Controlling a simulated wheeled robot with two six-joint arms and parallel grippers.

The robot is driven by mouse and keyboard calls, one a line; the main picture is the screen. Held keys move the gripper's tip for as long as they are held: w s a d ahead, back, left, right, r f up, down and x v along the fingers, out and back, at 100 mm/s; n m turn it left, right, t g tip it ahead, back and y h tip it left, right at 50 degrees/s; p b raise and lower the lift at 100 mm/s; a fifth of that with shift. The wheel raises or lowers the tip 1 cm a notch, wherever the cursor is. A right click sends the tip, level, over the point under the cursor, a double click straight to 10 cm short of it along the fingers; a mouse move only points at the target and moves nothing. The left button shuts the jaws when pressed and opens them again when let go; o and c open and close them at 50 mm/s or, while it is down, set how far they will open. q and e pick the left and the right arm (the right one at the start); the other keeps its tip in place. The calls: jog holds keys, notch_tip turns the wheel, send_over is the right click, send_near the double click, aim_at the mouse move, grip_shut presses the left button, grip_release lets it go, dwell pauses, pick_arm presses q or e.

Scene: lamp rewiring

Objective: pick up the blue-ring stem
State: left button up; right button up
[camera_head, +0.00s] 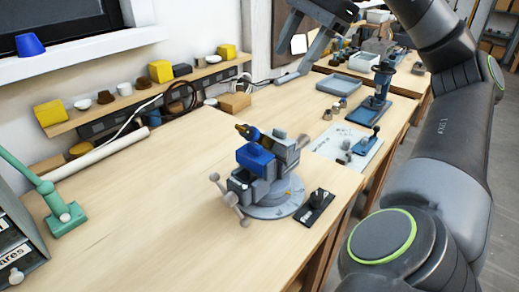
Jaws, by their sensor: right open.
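I cannot pick out a blue ring on any stem at this size. Small upright parts (345,151) stand on a white sheet (325,144) right of the vise, and a dark-topped one (373,136) stands beside them. Small metal and brass parts (336,107) stand just behind the sheet. My left gripper is not in view.
A blue-jawed vise (258,160) with a brass-tipped piece stands mid-bench. A blue-based press (370,110) and grey tray (338,85) are behind. A green lamp arm (62,212) is left. The front bench is clear.

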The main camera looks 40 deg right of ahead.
jog(key=b, duration=0.1)
send_over(253, 130)
jog(key=s+d, duration=0.1)
jog(key=d, duration=0.2)
notch_tip(253, 130, down, 10)
jog(key=x, duration=0.1)
jog(key=p+x, duration=0.1)
jog(key=x, duration=0.3)
jog(key=shift+s+a+r, duration=0.1)
jog(key=shift+s+a, duration=0.05)
jog(key=shift+a, duration=0.1)
jog(key=shift+a+f, duration=0.15)
jog(key=shift+f, duration=0.45)
grip_shut()
